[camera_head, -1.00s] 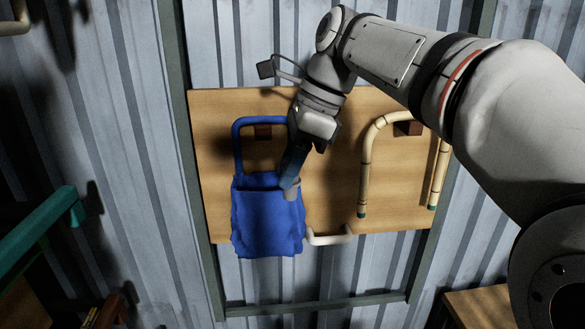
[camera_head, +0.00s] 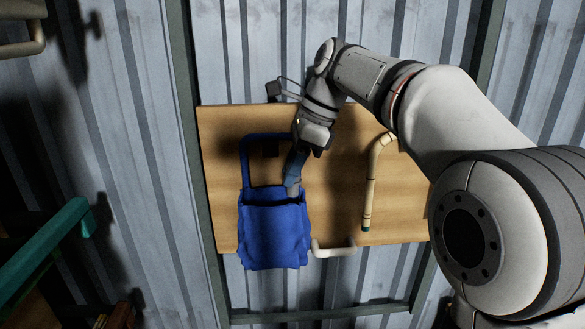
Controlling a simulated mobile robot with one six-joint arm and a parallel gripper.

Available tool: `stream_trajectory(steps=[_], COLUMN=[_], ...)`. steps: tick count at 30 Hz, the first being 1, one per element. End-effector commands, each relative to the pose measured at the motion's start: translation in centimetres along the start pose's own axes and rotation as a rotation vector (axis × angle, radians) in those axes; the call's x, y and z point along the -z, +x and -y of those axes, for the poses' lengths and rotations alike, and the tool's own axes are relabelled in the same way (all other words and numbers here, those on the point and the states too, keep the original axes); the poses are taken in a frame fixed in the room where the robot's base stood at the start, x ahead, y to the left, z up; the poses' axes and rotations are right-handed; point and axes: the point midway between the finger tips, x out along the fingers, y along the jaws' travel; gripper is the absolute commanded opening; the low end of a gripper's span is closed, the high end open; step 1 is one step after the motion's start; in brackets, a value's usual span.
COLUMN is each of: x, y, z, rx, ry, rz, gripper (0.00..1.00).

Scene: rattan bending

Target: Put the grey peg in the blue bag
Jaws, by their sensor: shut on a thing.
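The blue bag (camera_head: 273,235) hangs by its strap on the wooden board, with its opening at the top. My gripper (camera_head: 292,182) points down at the right side of the bag's mouth. It is shut on the grey peg (camera_head: 293,191), a small part of which shows below the fingers. The peg's lower end is at the bag's rim, and its tip is hidden behind the bag's front wall. I cannot tell how deep the peg sits inside.
The wooden board (camera_head: 340,210) is fixed on a corrugated metal wall. A bent rattan cane (camera_head: 369,190) hangs right of my gripper. A pale handle (camera_head: 335,250) sticks out below, right of the bag. A green bar (camera_head: 45,250) stands at the far left.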

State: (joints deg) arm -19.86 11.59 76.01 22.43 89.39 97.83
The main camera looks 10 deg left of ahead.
Motion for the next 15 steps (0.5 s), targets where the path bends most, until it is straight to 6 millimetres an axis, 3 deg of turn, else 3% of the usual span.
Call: stream_trajectory(steps=[12, 13, 15], x=[-0.03, -0.04, -0.05], y=[0.09, 0.09, 0.09], z=[0.39, 0.39, 0.38], rx=[-0.001, -0.001, -0.001], ry=[-0.001, -0.001, -0.001], rz=[0.0, 0.0, 0.0], gripper=[0.09, 0.32, 0.38])
